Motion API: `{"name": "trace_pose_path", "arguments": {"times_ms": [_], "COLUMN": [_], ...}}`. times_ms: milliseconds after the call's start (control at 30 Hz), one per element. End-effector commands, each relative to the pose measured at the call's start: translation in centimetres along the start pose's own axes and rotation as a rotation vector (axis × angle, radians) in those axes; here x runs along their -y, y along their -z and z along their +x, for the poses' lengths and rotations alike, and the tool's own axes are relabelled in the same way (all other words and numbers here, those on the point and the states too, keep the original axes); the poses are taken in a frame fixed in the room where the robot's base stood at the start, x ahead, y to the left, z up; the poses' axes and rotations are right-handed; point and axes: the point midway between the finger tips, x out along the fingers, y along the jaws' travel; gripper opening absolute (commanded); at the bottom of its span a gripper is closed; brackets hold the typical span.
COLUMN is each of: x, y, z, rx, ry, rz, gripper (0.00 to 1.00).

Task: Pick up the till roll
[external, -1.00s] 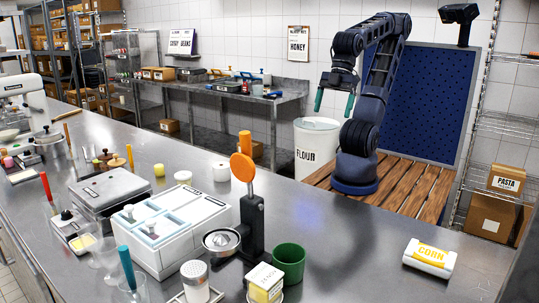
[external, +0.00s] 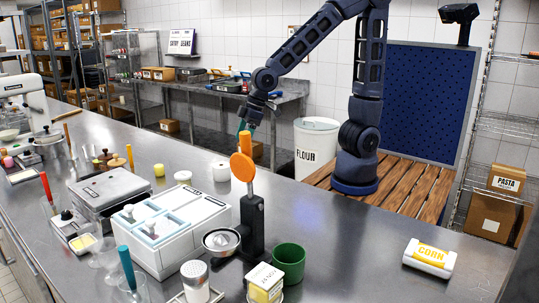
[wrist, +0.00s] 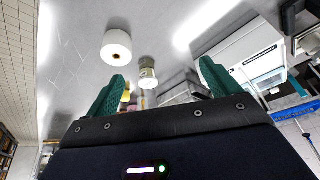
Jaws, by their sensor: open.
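The till roll (external: 221,171) is a white roll standing on the steel counter, left of the orange-disc press in the external view. In the wrist view a white roll with a dark centre hole (wrist: 117,47) shows beyond the fingers, left of centre. My gripper (wrist: 160,84) has two green fingers spread wide with nothing between them. In the external view my gripper (external: 243,126) hangs in the air above and beyond the press, and its lower fingers are partly hidden by the orange parts. It is apart from the roll.
The press with an orange disc (external: 242,167) stands close to the right of the roll. A white container box (external: 172,232), a small white pot (external: 183,177) and a yellow cylinder (external: 159,170) are nearby. A green cup (external: 288,262) is in front. The counter right of the press is mostly clear.

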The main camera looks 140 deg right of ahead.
Motion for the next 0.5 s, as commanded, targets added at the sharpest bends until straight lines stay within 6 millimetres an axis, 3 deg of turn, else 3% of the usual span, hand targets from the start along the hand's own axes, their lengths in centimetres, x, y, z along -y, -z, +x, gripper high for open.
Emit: {"name": "trace_pose_path", "arguments": {"times_ms": [33,200,333,500], "x": [-1.8,-6.5,-8.7,-9.8], "y": [0.4,1.4,1.6,1.6], "z": [1.4,4.8,6.3,7.3], "rx": [0.005,0.001,-0.002,-0.003], "ry": [-0.020,-0.071,-0.096,-0.108], "rz": [0.033,0.110,0.144,0.160], "gripper": [0.88,0.88,0.88,0.88]}}
